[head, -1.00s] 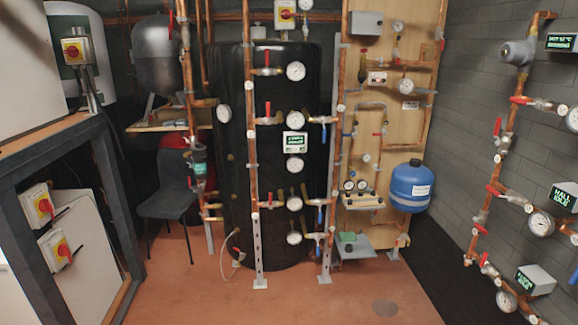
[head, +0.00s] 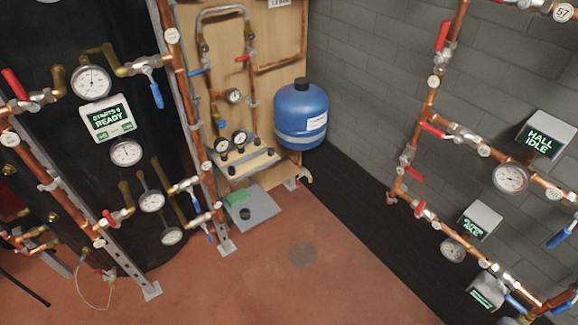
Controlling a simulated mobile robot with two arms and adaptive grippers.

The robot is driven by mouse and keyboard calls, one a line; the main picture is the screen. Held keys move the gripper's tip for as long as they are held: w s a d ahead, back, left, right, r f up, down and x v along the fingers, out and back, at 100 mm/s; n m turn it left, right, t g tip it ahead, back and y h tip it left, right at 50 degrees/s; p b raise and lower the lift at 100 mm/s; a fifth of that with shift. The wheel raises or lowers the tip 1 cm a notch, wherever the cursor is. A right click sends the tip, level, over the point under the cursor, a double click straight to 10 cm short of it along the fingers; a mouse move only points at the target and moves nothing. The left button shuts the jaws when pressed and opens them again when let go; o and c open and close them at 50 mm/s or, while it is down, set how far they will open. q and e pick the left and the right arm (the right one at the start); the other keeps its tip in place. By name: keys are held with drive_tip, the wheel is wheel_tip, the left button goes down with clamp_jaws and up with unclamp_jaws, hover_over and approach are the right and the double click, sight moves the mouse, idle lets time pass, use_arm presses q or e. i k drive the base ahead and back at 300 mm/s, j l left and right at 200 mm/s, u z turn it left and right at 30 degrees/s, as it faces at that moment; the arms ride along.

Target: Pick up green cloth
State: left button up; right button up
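The green cloth (head: 237,198) is a small green patch lying on a grey platform (head: 256,210) low in front of the wooden board. A small dark round object (head: 245,214) sits beside it on the same platform. The cloth looks small from here, and its folds cannot be made out. Neither of my grippers shows in the head view.
A blue tank (head: 301,115) hangs right of the platform. Copper pipes and gauges (head: 152,201) stand left of it, before a large black cylinder (head: 60,60). More pipework (head: 470,150) with displays lines the right wall. The reddish floor (head: 290,280) in front is clear.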

sight(240, 196)
drive_tip(key=i+l+z, duration=0.2)
drive_tip(key=i, duration=0.6)
drive_tip(key=i+l+z, duration=0.2)
drive_tip(key=i, duration=0.55)
